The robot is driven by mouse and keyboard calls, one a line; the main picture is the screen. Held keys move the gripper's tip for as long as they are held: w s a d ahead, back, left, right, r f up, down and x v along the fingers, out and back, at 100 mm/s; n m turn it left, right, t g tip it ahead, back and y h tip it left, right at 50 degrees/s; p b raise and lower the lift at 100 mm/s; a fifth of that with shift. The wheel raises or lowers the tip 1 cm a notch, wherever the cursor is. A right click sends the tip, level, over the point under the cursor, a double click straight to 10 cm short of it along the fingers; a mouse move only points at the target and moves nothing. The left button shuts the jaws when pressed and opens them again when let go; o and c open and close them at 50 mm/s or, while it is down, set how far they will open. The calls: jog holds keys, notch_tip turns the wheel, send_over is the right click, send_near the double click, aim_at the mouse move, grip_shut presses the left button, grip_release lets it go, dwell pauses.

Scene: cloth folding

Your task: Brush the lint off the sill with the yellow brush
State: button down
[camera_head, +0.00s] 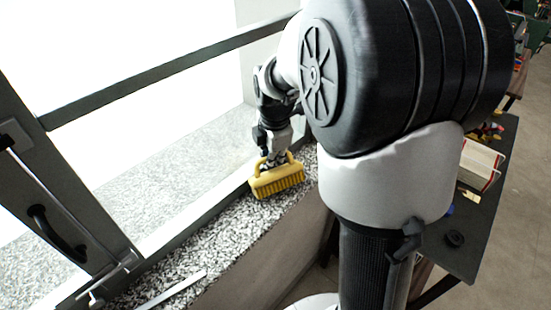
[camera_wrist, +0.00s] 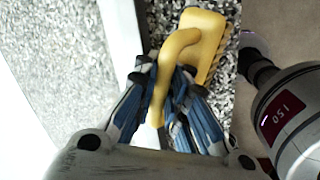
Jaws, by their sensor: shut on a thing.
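The yellow brush (camera_head: 277,180) is at the speckled grey sill (camera_head: 225,235) in the head view, its bristles facing down and toward the camera. My gripper (camera_head: 276,158) is above the brush, shut on its handle. In the wrist view the blue-grey fingers of my gripper (camera_wrist: 172,112) close around the curved yellow handle of the brush (camera_wrist: 205,40). I cannot tell whether the bristles touch the sill. No lint can be made out against the speckled stone.
A dark window frame (camera_head: 130,90) with a black handle (camera_head: 55,232) borders the sill on the left. A pale strip (camera_head: 172,290) lies on the near sill. A dark table (camera_head: 485,215) with a book (camera_head: 480,162) stands at the right. The sill between brush and strip looks clear.

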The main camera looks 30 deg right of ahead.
aim_at(284, 169)
jog(key=shift+s+d+r+b, duration=0.1)
jog(key=shift+s+d+b, duration=0.2)
jog(key=shift+s, duration=0.65)
jog(key=shift+s+d+b, duration=0.1)
jog(key=shift+s+d, duration=0.3)
jog(key=shift+s, duration=0.55)
jog(key=shift+w+d+p+v, duration=0.1)
jog(key=shift+w+p+v, duration=0.1)
jog(key=shift+p+v, duration=0.7)
jog(key=shift+w+d+p+v, duration=0.1)
jog(key=shift+w+p+v, duration=0.1)
jog(key=shift+p+v, duration=0.7)
jog(key=shift+w+p+v, duration=0.15)
jog(key=shift+p+v, duration=0.45)
jog(key=shift+v, duration=0.6)
jog(key=shift+r, duration=0.2)
jog(key=v, duration=0.1)
jog(key=p, duration=0.1)
jog(key=p+v, duration=0.1)
jog(key=shift+w+d+r, duration=0.1)
jog(key=shift+w+r, duration=0.15)
jog(key=shift+r, duration=0.15)
jog(key=shift+w, duration=0.1)
